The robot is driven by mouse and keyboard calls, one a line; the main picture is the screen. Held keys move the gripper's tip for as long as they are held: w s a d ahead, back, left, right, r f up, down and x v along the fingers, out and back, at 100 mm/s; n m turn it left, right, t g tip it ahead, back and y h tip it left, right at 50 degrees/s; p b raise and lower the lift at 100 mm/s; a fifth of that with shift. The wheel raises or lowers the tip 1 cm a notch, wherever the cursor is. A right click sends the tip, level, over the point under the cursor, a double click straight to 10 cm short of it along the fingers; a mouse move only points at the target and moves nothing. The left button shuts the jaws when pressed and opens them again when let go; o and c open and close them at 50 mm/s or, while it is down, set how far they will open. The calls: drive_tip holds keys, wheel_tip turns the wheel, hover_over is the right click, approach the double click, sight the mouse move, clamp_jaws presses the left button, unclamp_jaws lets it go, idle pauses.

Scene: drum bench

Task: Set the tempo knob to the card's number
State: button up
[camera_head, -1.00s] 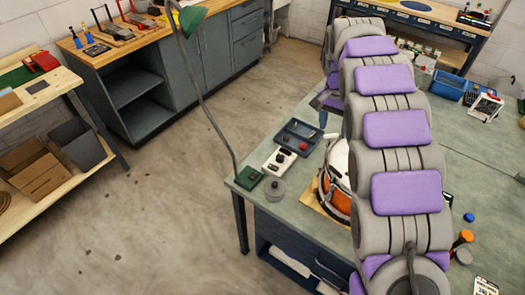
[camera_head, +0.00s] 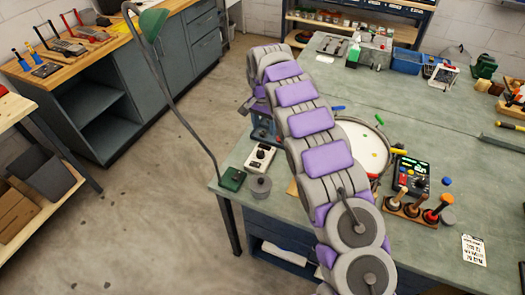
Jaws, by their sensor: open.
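A white printed card (camera_head: 473,250) lies on the bench at the front right; its print is too small to read surely. A dark device with coloured buttons (camera_head: 412,173) sits right of the drum (camera_head: 364,148). A white box with dark knobs (camera_head: 260,158) sits left of my arm. I cannot tell which control is the tempo knob, and no setting is legible. My arm crosses the middle of the view and covers part of the drum. My gripper (camera_head: 249,106) is at the far end of the arm, small and mostly hidden, above the bench's left side and apart from the card. It is open.
A green lamp base (camera_head: 232,179) and grey round puck (camera_head: 261,186) stand near the bench's left corner. A wooden rack with upright handled tools (camera_head: 412,208) is right of my arm. The bench (camera_head: 440,115) has free room at the back right.

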drive_tip(key=b, duration=0.2)
approach(260, 152)
drive_tip(key=f, duration=0.2)
drive_tip(key=a+f, duration=0.1)
drive_tip(key=f, duration=0.2)
drive_tip(key=shift+a, duration=0.25)
drive_tip(key=d+f, duration=0.3)
drive_tip(key=shift+s+d+f, duration=0.1)
drive_tip(key=shift+f, duration=0.2)
drive_tip(key=shift+a+f, duration=0.15)
drive_tip(key=shift+a, duration=1.05)
drive_tip(key=shift+c, duration=1.4)
drive_tip(key=shift+d, duration=0.85)
drive_tip(key=c, duration=0.4)
drive_tip(key=shift+a, duration=0.2)
drive_tip(key=c, duration=0.3)
drive_tip(key=shift+a, duration=0.15)
drive_tip(key=shift+c, duration=0.3)
